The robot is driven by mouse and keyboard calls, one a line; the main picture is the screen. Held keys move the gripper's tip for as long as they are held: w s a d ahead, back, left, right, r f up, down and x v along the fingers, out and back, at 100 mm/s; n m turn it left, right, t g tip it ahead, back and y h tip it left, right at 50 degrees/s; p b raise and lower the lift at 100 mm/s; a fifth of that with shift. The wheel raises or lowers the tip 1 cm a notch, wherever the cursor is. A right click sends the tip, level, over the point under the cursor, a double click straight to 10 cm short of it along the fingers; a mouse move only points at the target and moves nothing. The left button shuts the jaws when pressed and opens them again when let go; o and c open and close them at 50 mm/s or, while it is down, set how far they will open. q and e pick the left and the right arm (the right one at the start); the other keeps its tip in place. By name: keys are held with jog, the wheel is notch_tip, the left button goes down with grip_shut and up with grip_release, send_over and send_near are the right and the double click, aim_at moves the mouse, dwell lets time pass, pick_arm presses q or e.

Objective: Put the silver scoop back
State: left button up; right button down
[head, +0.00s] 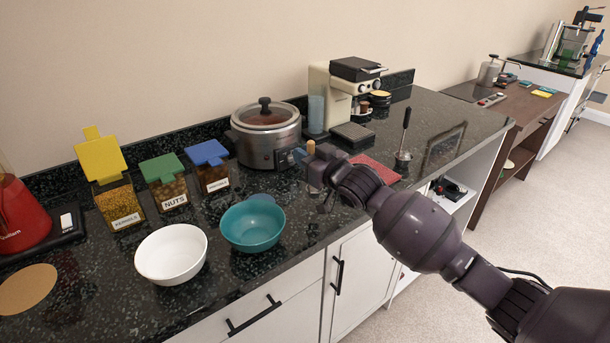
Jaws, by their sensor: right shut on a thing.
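My right gripper (317,172) reaches in from the right over the dark counter, in front of the slow cooker. It is shut on a small upright thing with a tan end (311,147) sticking up above the fingers. This looks like the silver scoop, but the fingers hide most of it and I cannot make out its bowl. Three clear containers stand to the left: one with a yellow lid (101,159), a nuts container with a green lid (164,170) and one with a blue lid (209,154). My left gripper is not in view.
A white bowl (171,255) and a teal bowl (252,226) sit near the counter's front edge. The slow cooker (266,134) and coffee machine (341,95) stand behind. A black-handled utensil (404,140) stands upright to the right, near a red mat (376,168).

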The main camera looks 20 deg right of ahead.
jog(key=shift+f, duration=2.5)
jog(key=shift+f+b, duration=0.15)
jog(key=shift+b, duration=0.15)
jog(key=c, duration=1.1)
grip_release()
jog(key=shift+s, duration=0.1)
jog(key=v, duration=1.2)
jog(key=shift+p, duration=0.4)
jog(key=s+d+f+m+g+h, duration=0.1)
jog(key=s+f+h, duration=0.1)
jog(key=s+f, duration=0.6)
jog(key=s+d+f+m+g+h, duration=0.1)
jog(key=s+f+g+h, duration=0.1)
jog(key=s+f, duration=0.6)
jog(key=s+d+f+m+g+h, duration=0.1)
jog(key=s+f+g+h, duration=0.1)
jog(key=s+f, duration=0.7)
jog(key=shift+s+d+f+m+h, duration=0.1)
jog(key=shift+s+m+h, duration=0.1)
jog(key=shift+s+h, duration=0.3)
jog(key=shift+s+d+m+h, duration=0.2)
jog(key=shift+s+h, duration=0.1)
jog(key=shift+s, duration=0.3)
